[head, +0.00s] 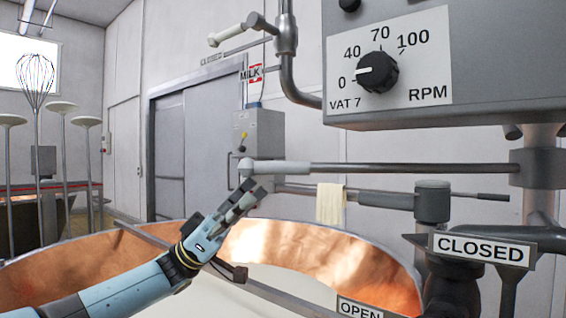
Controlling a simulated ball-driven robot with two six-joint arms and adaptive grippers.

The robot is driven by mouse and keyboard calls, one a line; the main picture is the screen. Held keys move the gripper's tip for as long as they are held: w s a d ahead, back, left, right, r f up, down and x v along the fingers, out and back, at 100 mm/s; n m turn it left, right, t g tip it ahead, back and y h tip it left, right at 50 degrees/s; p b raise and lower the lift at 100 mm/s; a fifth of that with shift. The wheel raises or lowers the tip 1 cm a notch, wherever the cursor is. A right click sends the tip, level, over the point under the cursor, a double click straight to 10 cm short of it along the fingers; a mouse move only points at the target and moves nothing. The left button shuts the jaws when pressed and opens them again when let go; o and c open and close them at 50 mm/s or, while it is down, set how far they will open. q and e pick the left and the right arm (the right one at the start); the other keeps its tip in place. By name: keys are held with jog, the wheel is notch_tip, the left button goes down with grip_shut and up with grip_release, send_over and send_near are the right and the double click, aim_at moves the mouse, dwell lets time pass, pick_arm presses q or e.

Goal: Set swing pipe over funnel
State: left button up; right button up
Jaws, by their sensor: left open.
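A horizontal steel pipe (410,168) with a pale sleeve (283,167) and a rounded free end runs left from a post at the right; it looks like the swing pipe. A second bent pipe (288,70) with a pale handle (228,36) comes down at the top. My left gripper (251,194) is open and empty, just below the sleeved end in the picture; I cannot tell whether they touch. A dark funnel-like shape (512,284) shows under the CLOSED sign (484,250); I cannot tell for sure that it is the funnel.
A large copper vat (330,258) with pale liquid lies below my left arm, with a bar across it. A lower bar (385,199) carries a cloth (331,203). A control box (470,112) with a dial hangs at the upper right. An OPEN sign (360,309) is at the bottom.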

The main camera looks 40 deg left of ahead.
aim_at(279, 168)
pick_arm(q)
jog(key=p+x, duration=0.2)
jog(key=x, duration=0.5)
jog(key=shift+w+d+r, duration=0.1)
jog(key=shift+r, duration=0.05)
jog(key=shift+d+r, duration=0.15)
jog(key=shift+d, duration=0.1)
jog(key=shift+w, duration=0.1)
pick_arm(e)
jog(key=r, duration=0.2)
jog(key=shift+w+d+r, duration=0.1)
jog(key=shift+w+r, duration=0.2)
jog(key=shift+s, duration=0.1)
pick_arm(q)
jog(key=c, duration=0.4)
grip_shut()
pick_arm(e)
jog(key=shift+s+d, duration=0.1)
jog(key=shift+s, duration=0.25)
